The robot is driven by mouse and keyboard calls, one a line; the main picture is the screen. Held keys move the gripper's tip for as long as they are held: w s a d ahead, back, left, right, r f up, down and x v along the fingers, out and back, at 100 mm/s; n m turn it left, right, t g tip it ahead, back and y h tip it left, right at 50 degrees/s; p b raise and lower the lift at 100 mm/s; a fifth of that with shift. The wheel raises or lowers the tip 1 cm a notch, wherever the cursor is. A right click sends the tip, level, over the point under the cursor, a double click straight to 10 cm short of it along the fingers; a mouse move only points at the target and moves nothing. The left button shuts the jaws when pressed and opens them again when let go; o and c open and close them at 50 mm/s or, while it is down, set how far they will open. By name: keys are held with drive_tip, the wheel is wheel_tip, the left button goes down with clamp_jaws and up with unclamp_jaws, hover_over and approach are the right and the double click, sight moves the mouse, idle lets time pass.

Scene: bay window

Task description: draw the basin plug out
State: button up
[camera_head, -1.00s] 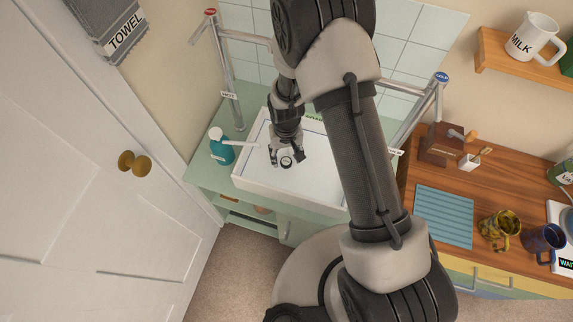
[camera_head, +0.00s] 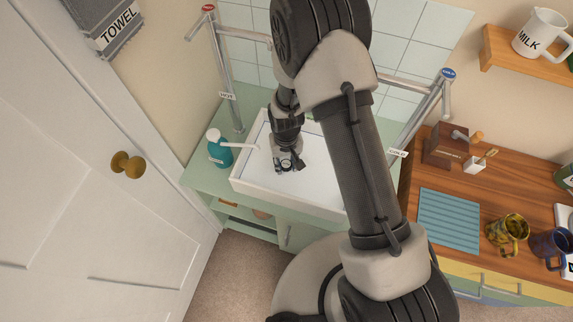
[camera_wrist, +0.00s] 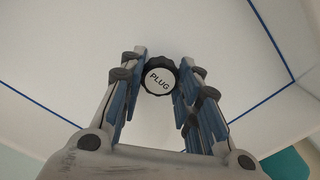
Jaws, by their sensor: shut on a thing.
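In the head view my gripper (camera_head: 289,166) points down inside the white rectangular basin (camera_head: 262,187). The plug shows there only as a small dark shape at the fingertips. I cannot tell whether the plug is seated or lifted, and no drain hole shows.
A teal soap bottle (camera_head: 219,150) stands left of the basin. Tall hot (camera_head: 222,70) and cold (camera_head: 432,100) pipes rise behind and to the right. A wooden counter with a blue mat (camera_head: 449,221) and mugs (camera_head: 508,232) lies right. A white door (camera_head: 75,200) is left.

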sight(286, 164)
drive_tip(key=c, duration=0.5)
drive_tip(key=shift+c, duration=0.2)
drive_tip(key=shift+r+p, duration=0.5)
drive_tip(key=shift+r, duration=0.25)
drive_tip(key=shift+r+p, duration=0.75)
drive_tip(key=shift+r, duration=0.35)
